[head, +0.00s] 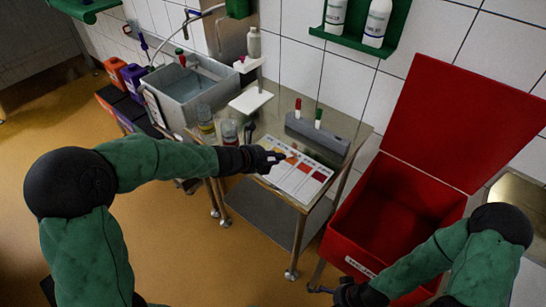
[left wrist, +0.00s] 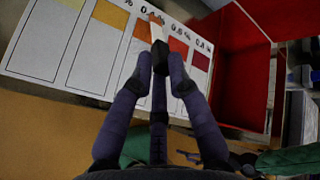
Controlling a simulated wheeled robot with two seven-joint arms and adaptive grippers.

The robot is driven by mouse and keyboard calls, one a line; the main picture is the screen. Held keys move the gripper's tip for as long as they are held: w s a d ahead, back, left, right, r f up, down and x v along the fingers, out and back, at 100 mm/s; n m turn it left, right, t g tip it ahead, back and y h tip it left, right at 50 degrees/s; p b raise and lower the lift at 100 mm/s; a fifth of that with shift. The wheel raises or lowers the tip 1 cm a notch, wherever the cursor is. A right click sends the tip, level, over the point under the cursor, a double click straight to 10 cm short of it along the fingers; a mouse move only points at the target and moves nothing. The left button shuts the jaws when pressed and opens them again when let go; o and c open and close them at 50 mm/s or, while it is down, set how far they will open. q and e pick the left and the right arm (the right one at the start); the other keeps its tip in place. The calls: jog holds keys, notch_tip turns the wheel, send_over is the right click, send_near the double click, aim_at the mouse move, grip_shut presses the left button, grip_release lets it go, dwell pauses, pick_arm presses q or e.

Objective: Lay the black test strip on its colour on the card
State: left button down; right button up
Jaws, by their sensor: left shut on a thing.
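My left gripper (head: 272,159) is over the front left part of the white colour card (head: 305,180) on the steel table. In the left wrist view the left gripper (left wrist: 161,78) is shut on the black end of the test strip (left wrist: 157,34). The strip has a white shaft and an orange tip, and points away from me over the card's orange and orange-red columns. I cannot tell if it touches the card. The card (left wrist: 63,50) has patches from pale yellow to dark red with printed percentages. My right gripper (head: 322,290) is low at the red bin's front; its opening is unclear.
A grey block (head: 318,134) with red-capped and green-capped markers stands behind the card. Jars (head: 229,131) and a white stand (head: 250,100) are on the table's left, beside a steel sink (head: 190,85). An open red bin (head: 395,210) stands right of the table.

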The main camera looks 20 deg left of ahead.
pick_arm(q)
jog(key=c, duration=1.1)
grip_release()
jog(key=v, duration=1.2)
